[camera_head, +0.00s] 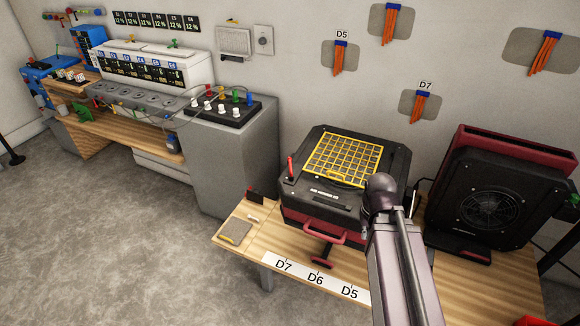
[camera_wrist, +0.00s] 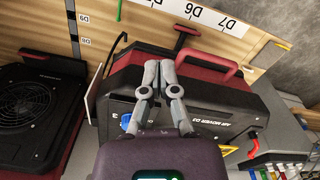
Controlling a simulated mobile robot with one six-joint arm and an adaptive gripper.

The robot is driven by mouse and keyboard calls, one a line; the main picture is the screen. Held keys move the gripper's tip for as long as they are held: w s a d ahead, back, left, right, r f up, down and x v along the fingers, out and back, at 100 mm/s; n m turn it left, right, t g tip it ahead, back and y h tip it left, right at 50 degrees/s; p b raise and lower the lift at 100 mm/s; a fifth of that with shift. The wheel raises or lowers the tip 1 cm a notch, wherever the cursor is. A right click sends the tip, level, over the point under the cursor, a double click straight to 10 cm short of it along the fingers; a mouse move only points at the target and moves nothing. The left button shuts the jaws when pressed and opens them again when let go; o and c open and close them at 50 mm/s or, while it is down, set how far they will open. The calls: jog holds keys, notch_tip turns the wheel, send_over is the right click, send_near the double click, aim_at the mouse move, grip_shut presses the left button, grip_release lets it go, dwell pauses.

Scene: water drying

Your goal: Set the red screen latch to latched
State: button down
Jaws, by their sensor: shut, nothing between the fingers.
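The red screen latch (camera_head: 290,168) is a small upright lever at the left of the black and red air mover's top (camera_head: 322,205). It stands beside the yellow grid screen (camera_head: 350,160). In the wrist view a red upright piece (camera_wrist: 253,146), apparently this latch, shows at the lower right beside the air mover (camera_wrist: 230,105). My gripper (camera_wrist: 160,66) is shut and empty, with its fingertips over the air mover's body, left of and apart from that red piece. In the head view my arm hides the gripper.
A red handle (camera_head: 324,232) and a red T-shaped piece (camera_head: 321,257) are at the air mover's front. A second air mover (camera_head: 487,205) stands to the right. The wooden bench (camera_head: 245,255) carries D7, D6 and D5 labels. Orange strips (camera_head: 421,105) hang on the wall.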

dwell(0.3)
jog(key=c, duration=0.9)
grip_release()
jog(key=shift+w, duration=0.15)
jog(key=shift+o, duration=1.3)
jog(key=w+a+r+p, duration=0.3)
jog(key=w+a, duration=0.1)
jog(key=w, duration=0.4)
jog(key=w+a+r+n+p, duration=0.1)
jog(key=w+a+r+p, duration=0.2)
jog(key=w, duration=0.5)
jog(key=shift+a+y, duration=0.4)
jog(key=shift+a, duration=0.15)
notch_tip(320, 180, up, 6)
jog(key=n+y+p, duration=0.1)
jog(key=p, duration=0.5)
send_over(290, 163)
jog(key=d, duration=0.3)
jog(key=shift+w+a+r, duration=0.1)
jog(key=shift+a, duration=0.1)
jog(key=shift+f, duration=0.2)
